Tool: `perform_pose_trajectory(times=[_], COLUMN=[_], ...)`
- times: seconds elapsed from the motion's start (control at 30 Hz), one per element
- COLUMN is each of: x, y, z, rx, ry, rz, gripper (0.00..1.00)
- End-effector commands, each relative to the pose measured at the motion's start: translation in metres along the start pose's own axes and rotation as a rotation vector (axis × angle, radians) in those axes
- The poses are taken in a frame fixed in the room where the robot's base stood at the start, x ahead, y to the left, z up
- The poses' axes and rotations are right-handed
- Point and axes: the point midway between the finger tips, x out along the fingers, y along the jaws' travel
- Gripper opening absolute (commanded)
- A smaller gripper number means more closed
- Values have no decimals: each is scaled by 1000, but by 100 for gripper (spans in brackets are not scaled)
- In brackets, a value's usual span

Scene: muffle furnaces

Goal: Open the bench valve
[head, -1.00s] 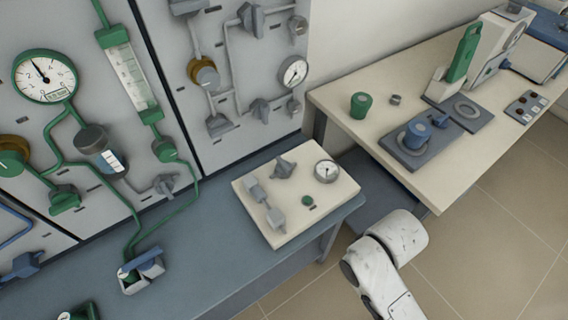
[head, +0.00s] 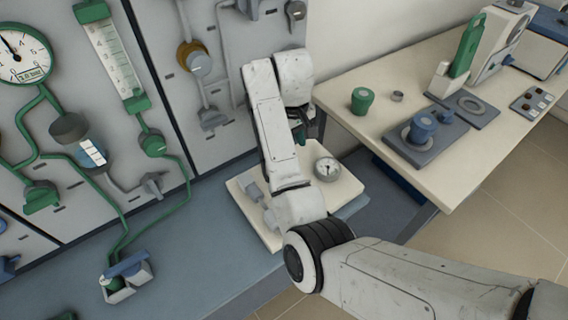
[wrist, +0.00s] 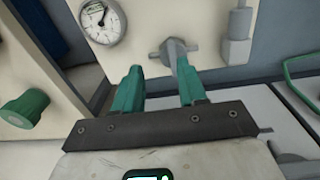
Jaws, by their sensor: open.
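The bench valve is a grey cross-shaped handle (wrist: 175,50) on a cream board, shown in the wrist view. The board (head: 335,195) lies on the blue-grey bench in the head view, where my arm hides the handle. My gripper (wrist: 158,78) is open, with its two green fingers pointing at the board. In the head view, only a dark green bit of my gripper (head: 308,128) shows past my arm.
A round gauge (head: 327,168) sits on the board beside the valve, with grey fittings (head: 257,193) on the other side. A cream side table (head: 350,88) holds a green pot (head: 362,99) and blue equipment. A wall panel (head: 165,120) with pipes stands behind the bench.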

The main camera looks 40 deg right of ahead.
Motion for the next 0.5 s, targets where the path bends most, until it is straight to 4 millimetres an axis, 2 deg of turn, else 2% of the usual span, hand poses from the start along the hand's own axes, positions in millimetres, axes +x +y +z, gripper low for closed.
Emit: perform_pose_trajectory(times=[0.1, 0.27, 0.37, 0.5], x=[-12, -15, -6, 17], y=[-10, -14, -14, -15], z=[-16, -22, -21, -20], rx=[-20, -29, -30, -30], ry=[-4, -11, -13, -13], rz=[-29, -40, -40, -40], gripper=[42, 42, 42, 42])
